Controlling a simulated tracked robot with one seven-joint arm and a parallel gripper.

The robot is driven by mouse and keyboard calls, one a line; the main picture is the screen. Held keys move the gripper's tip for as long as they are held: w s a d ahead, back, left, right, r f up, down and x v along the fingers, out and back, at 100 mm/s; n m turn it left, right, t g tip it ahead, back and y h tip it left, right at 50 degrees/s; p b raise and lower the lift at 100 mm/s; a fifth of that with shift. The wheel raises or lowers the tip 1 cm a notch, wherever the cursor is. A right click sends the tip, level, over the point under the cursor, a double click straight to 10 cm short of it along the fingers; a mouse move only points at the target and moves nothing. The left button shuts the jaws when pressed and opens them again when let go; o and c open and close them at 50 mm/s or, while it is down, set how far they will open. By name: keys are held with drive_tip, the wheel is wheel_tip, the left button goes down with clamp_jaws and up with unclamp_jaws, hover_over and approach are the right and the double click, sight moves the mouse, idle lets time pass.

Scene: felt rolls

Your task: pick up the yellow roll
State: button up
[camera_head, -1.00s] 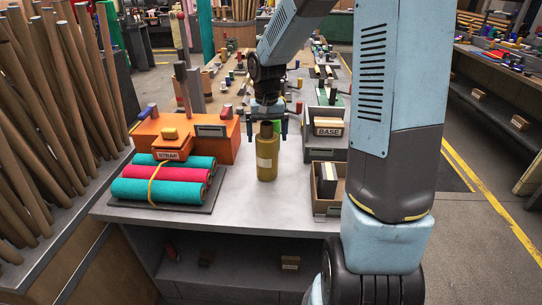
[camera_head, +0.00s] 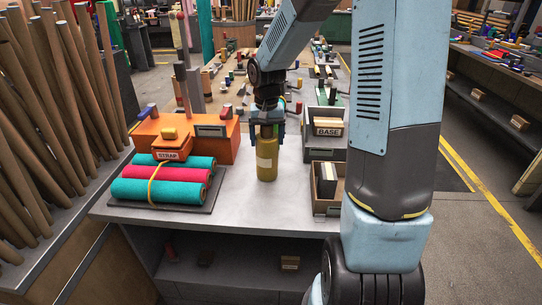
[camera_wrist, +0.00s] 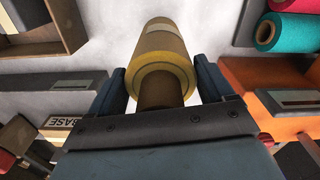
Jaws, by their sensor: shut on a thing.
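The yellow roll (camera_head: 267,162) is olive-yellow with a pale label, and stands upright on the grey bench top in the head view. In the wrist view the roll (camera_wrist: 164,48) shows between the two blue fingers, with a brown core at its near end. My gripper (camera_head: 268,133) is at the top of the roll, with a finger on each side. It is shut on the roll, as the wrist view of the gripper (camera_wrist: 161,86) also shows. The roll's top is hidden by the gripper in the head view.
Left of the roll, teal and red rolls (camera_head: 165,190) lie strapped on a dark mat before an orange STRAP box (camera_head: 210,140). At right stand a grey BASE bin (camera_head: 328,143) and an open box (camera_head: 318,205). The bench front is clear.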

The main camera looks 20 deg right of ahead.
sight(267, 127)
drive_tip(key=shift+r, duration=0.15)
drive_tip(key=shift+c, duration=0.4)
drive_tip(key=shift+r, duration=0.25)
wheel_tip(267, 127, up, 3)
drive_tip(key=shift+f, duration=0.2)
drive_tip(key=s+a+r, duration=0.1)
drive_tip(key=s+r, duration=0.8)
drive_tip(key=s, duration=0.5)
drive_tip(key=shift+r, duration=0.35)
drive_tip(key=shift+s, duration=0.1)
